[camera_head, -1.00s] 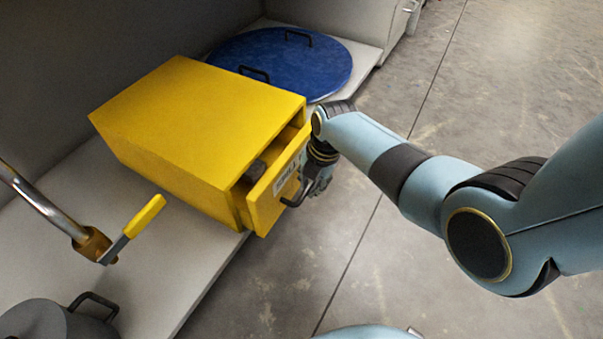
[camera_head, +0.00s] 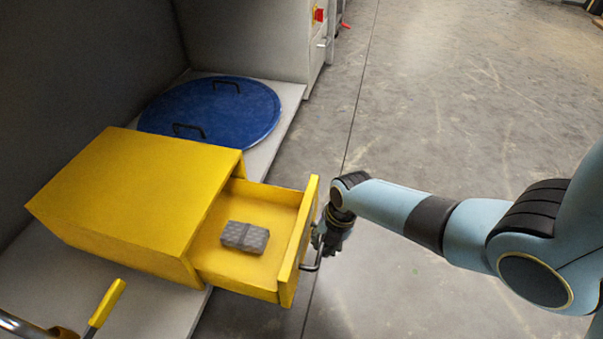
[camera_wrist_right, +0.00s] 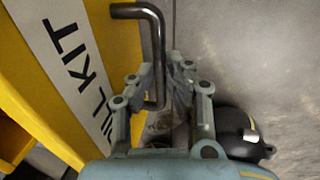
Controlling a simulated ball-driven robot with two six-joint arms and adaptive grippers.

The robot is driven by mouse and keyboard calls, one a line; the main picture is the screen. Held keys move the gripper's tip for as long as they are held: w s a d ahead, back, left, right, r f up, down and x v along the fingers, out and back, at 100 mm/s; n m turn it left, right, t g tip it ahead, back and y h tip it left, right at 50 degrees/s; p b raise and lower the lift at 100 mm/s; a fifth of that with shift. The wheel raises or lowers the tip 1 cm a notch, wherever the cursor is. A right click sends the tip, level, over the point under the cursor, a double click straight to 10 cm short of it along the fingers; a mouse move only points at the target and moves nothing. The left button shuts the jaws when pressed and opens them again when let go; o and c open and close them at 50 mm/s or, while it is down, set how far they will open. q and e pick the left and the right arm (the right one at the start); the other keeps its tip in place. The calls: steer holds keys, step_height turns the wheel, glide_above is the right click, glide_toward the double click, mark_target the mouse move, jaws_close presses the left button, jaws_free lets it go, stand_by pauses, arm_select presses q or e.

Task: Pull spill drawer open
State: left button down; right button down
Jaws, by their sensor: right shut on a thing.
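The yellow spill drawer (camera_head: 293,244) stands well out of its yellow cabinet (camera_head: 135,190), which sits on a pale bench. A grey patterned block (camera_head: 245,236) lies inside the drawer. The drawer front carries a white label (camera_wrist_right: 68,60) reading "ILL KIT" in the right wrist view. My right gripper (camera_head: 326,240) is at the drawer front, shut on its dark bar handle (camera_head: 313,262). In the right wrist view, the handle (camera_wrist_right: 158,50) runs between the fingers of the gripper (camera_wrist_right: 163,95). My left gripper is not in view.
A blue round lid (camera_head: 215,112) with two handles lies on the bench (camera_head: 150,306) behind the cabinet. A yellow-handled lever (camera_head: 106,303) is at the lower left.

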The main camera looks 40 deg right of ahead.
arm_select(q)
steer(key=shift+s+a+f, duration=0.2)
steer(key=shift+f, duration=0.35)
arm_select(e)
steer(key=shift+s+d, duration=1.05)
steer(key=shift+s, duration=0.2)
steer(key=c, duration=1.3)
jaws_free()
steer(key=shift+c, duration=0.2)
steer(key=shift+r, duration=0.15)
step_height(320, 180, up, 12)
steer(key=s+d, duration=0.1)
steer(key=shift+s+d+f, duration=0.15)
steer(key=shift+s+f, duration=0.1)
steer(key=shift+s, duration=0.15)
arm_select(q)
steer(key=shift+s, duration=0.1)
arm_select(e)
steer(key=shift+s, duration=0.1)
